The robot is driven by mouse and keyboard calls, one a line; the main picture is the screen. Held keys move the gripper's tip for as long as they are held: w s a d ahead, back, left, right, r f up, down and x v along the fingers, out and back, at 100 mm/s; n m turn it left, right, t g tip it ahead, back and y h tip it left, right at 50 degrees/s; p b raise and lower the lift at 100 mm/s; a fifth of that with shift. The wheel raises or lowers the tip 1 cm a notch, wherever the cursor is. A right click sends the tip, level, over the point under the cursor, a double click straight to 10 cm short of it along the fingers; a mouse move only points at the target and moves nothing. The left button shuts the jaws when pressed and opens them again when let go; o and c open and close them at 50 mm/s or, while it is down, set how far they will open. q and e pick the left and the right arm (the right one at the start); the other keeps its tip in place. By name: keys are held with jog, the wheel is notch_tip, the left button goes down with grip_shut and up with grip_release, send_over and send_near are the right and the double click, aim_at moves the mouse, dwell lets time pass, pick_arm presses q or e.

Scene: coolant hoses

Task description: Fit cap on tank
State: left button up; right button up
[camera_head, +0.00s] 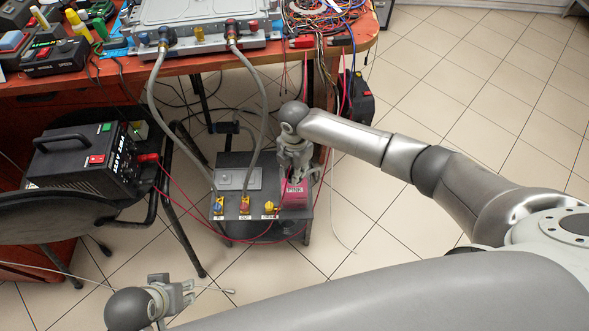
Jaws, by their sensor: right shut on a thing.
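A pink tank (295,194) with a pale label sits at the right front of a grey floor unit (236,200). My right gripper (297,172) comes down from above, right over the top of the tank. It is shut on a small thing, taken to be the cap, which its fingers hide. I cannot tell whether the cap touches the tank's neck. My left gripper (182,294) is at the lower left, low in the picture and away from the unit; its jaw opening is not clear.
Two grey hoses (151,92) run from the silver case (198,38) on the workbench to coloured ports on the unit. Thin red cables cross the floor. A black power box (82,160) rests on a chair at left. Tiled floor at right is mostly free.

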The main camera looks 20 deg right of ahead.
pick_arm(q)
jog(key=shift+f, duration=0.3)
dwell(0.5)
pick_arm(e)
jog(key=o, duration=0.7)
pick_arm(q)
jog(key=shift+w+r, duration=0.1)
jog(key=shift+r, duration=0.1)
pick_arm(e)
jog(key=o, duration=0.4)
